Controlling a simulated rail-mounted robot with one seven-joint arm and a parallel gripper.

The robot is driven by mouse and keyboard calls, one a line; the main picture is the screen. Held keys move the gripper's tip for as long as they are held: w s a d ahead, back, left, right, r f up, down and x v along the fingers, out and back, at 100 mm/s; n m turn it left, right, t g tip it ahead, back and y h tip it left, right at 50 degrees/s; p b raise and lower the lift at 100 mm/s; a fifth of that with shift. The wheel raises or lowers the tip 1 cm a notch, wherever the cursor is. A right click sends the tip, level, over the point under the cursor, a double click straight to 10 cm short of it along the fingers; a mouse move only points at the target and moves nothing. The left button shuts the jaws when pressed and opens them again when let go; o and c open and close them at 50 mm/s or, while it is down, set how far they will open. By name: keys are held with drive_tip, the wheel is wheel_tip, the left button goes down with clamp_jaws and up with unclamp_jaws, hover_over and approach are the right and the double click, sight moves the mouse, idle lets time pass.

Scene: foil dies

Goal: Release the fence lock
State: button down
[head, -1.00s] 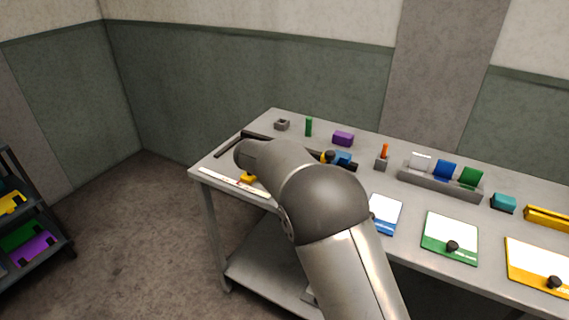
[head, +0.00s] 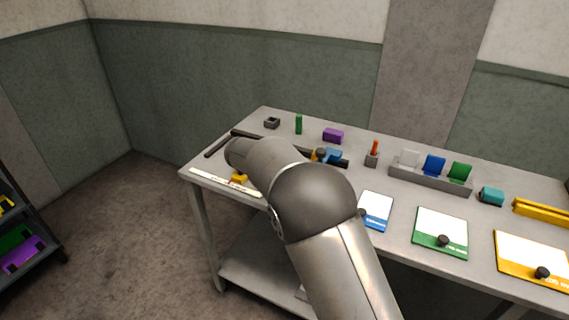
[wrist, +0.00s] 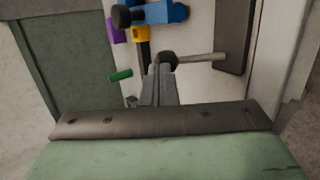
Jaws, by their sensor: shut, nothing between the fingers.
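In the wrist view my gripper (wrist: 158,86) is shut and empty, its fingers pointing at a dark round knob (wrist: 168,61). The fingertips look close to the knob; I cannot tell whether they touch it. A thin metal rod (wrist: 205,57) runs from the knob toward a dark flat bar (wrist: 234,35). A blue block (wrist: 166,12) with a black knob (wrist: 122,16) and a yellow piece (wrist: 142,34) sit on a dark rail beyond. Nothing is labelled, so I cannot tell which part is the fence lock. In the head view my arm hides the gripper.
On the table (head: 300,172) are a purple block (head: 333,135), a green cylinder (head: 298,124), an orange peg in a grey holder (head: 372,158), and a grey rack (head: 430,180) of coloured plates. Boards with knobs line the front. A dark shelf (head: 35,225) stands left.

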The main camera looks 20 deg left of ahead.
drive_tip(key=r+b+v, duration=0.1)
drive_tip(key=v, duration=1.2)
drive_tip(key=shift+r+b, duration=0.2)
drive_tip(key=shift+b, duration=0.15)
drive_tip(key=shift+w+a, duration=0.1)
drive_tip(key=s+d+f+m+g, duration=0.1)
drive_tip(key=s+d+m+g, duration=0.15)
drive_tip(key=d, duration=0.75)
drive_tip(key=s+d+f+m+g, duration=0.1)
drive_tip(key=s+d+m+g, duration=0.15)
drive_tip(key=d, duration=0.75)
drive_tip(key=s+d+f+m+g, duration=0.15)
drive_tip(key=s+d, duration=0.25)
drive_tip(key=d, duration=0.5)
drive_tip(key=s+d+f+m+g+y, duration=0.1)
drive_tip(key=s+d+f+m, duration=0.1)
drive_tip(key=s, duration=0.4)
drive_tip(key=s+d+f+m+g+y, duration=0.1)
drive_tip(key=s+d+f+m, duration=0.1)
drive_tip(key=s+d, duration=0.3)
drive_tip(key=s+d+f+m+g+y, duration=0.1)
drive_tip(key=s+d+m, duration=0.3)
drive_tip(key=s, duration=0.4)
drive_tip(key=shift+s+f+y, duration=0.4)
drive_tip(key=shift+f, duration=0.45)
